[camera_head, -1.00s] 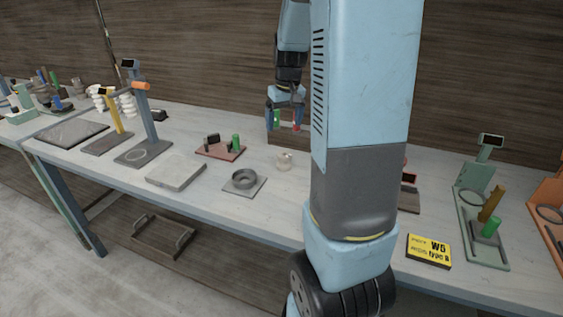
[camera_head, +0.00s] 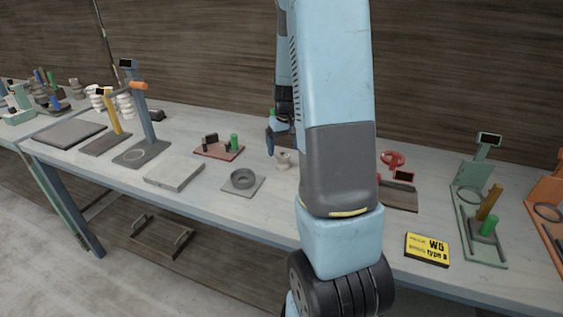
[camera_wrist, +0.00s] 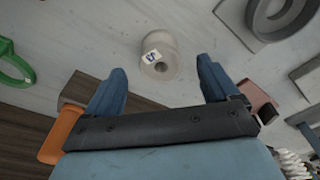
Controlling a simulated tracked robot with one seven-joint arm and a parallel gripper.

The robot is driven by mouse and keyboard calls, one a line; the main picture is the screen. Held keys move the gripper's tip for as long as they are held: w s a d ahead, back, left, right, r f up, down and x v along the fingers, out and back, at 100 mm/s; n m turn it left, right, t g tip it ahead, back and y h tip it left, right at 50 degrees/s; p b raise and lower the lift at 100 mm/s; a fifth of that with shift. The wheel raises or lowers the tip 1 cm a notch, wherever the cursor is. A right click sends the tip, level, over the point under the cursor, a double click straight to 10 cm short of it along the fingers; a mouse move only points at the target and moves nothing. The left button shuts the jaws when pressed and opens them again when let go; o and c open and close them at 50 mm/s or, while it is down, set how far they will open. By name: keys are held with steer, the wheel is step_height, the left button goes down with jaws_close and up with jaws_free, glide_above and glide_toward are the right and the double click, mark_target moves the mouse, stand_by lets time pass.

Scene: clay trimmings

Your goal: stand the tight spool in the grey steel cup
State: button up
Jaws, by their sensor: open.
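The spool (camera_head: 283,160) is a small pale cylinder standing on the bench, partly hidden behind my arm. The wrist view shows the spool (camera_wrist: 172,48) with a central hole and a white label with blue marks. The grey steel cup (camera_head: 243,187) is a low round ring on a square plate, left of and nearer than the spool; the wrist view shows the cup (camera_wrist: 254,22) at upper right, cut off by the edge. My gripper (camera_wrist: 161,75) is open and empty, the spool ahead between its finger lines. In the head view my arm partly hides the gripper (camera_head: 276,146).
A red tray (camera_head: 226,156) with a green peg stands behind the cup. A flat grey block (camera_head: 174,173) lies left of it. A red ring (camera_head: 393,159) and a yellow sign (camera_head: 427,249) are to the right. Bare bench lies in front of the spool.

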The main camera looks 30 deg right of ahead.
mark_target(283, 155)
steer(key=shift+w+d+f, duration=0.1)
steer(key=shift+w+f, duration=0.15)
steer(key=shift+f, duration=0.95)
steer(key=shift+w+f, duration=0.25)
steer(key=shift+f, duration=0.95)
steer(key=shift+r, duration=0.1)
steer(key=c, duration=1.4)
